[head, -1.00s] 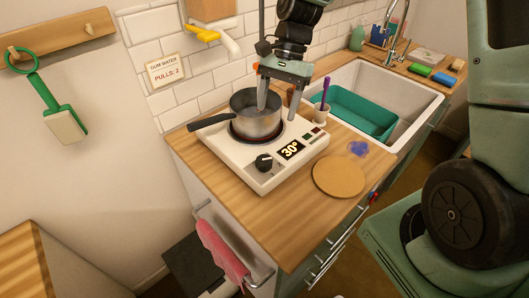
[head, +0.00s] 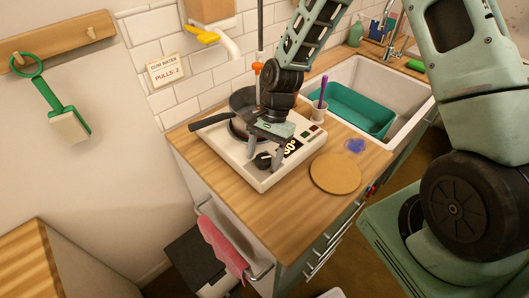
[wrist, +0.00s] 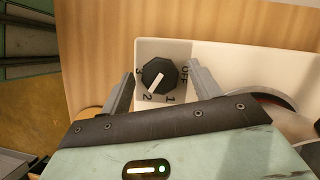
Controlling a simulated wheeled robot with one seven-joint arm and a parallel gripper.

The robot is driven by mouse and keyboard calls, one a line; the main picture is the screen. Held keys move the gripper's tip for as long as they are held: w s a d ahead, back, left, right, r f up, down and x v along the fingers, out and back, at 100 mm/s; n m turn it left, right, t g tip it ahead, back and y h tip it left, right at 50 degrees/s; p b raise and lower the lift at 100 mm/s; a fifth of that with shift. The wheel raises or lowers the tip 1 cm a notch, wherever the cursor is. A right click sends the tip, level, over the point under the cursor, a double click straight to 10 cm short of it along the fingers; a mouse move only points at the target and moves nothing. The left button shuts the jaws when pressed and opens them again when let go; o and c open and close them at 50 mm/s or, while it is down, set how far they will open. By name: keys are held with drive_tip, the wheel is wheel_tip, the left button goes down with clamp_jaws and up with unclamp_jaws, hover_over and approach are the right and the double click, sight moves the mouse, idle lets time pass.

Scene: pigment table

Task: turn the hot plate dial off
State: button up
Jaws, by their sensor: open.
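The dial (head: 263,160) is a black knob on the front of the white hot plate (head: 262,181). In the wrist view the dial (wrist: 159,77) has a white pointer line aimed at the 2; the OFF mark is on its right side. My gripper (wrist: 161,72) is open, with one grey finger on each side of the dial and gaps between them and the knob. In the head view my gripper (head: 264,155) hangs over the dial, pointing down.
A cup with a purple stick (head: 319,112) stands to the right. A round wooden board (head: 335,173) lies on the counter (head: 290,225). The sink (head: 398,95) is farther right.

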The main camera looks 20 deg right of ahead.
drive_tip(key=c, duration=1)
drive_tip(key=shift+o, duration=0.2)
